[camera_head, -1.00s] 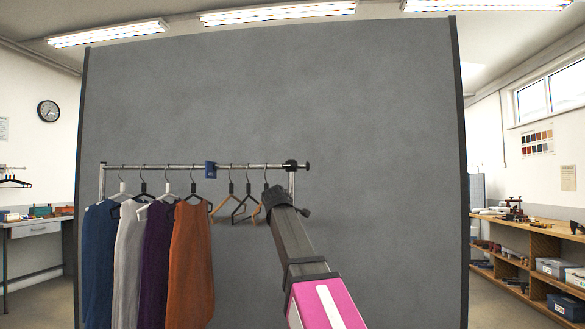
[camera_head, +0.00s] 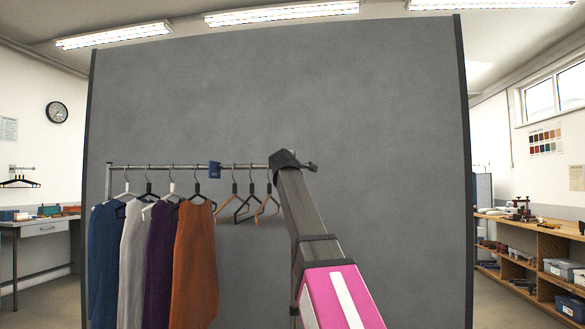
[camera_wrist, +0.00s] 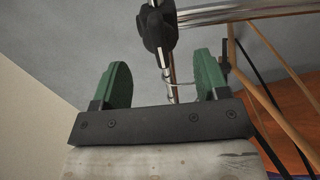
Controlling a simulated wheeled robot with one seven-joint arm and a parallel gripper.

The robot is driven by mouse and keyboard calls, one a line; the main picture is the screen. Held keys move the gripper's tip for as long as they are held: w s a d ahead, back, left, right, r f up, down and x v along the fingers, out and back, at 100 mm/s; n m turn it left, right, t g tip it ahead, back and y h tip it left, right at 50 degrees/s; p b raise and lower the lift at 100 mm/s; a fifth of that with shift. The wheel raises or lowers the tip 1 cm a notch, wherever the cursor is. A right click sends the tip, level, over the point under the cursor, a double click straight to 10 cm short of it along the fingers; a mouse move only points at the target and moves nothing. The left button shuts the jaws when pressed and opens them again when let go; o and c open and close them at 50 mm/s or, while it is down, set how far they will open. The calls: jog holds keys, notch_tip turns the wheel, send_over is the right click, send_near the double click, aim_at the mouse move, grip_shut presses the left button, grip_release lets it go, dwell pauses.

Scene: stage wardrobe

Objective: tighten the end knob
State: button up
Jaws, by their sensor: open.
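My gripper (camera_wrist: 162,62) is open in the wrist view, its two green fingers well apart with nothing held. A black knob-like fitting (camera_wrist: 156,27) on the chrome rail (camera_wrist: 250,11) shows just past the fingertips, roughly in line with the gap. A thin metal rod runs down from it between the fingers. The fitting and the fingers look apart.
Blue, grey, purple and orange garments (camera_head: 195,255) hang at the rail's left. Several empty hangers (camera_head: 238,205) hang close to my arm; one wooden hanger (camera_wrist: 262,95) passes right of the fingers. A blue tag (camera_head: 214,170) sits on the rail. The right of the grey panel is clear.

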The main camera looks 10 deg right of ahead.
jog(key=x, duration=0.5)
jog(key=shift+w+d, duration=0.1)
jog(key=shift+w, duration=0.15)
jog(key=c, duration=0.9)
jog(key=m, duration=0.4)
jog(key=shift+m, duration=0.4)
jog(key=m, duration=0.4)
jog(key=shift+m, duration=0.3)
jog(key=m, duration=0.4)
jog(key=shift+m, duration=2.3)
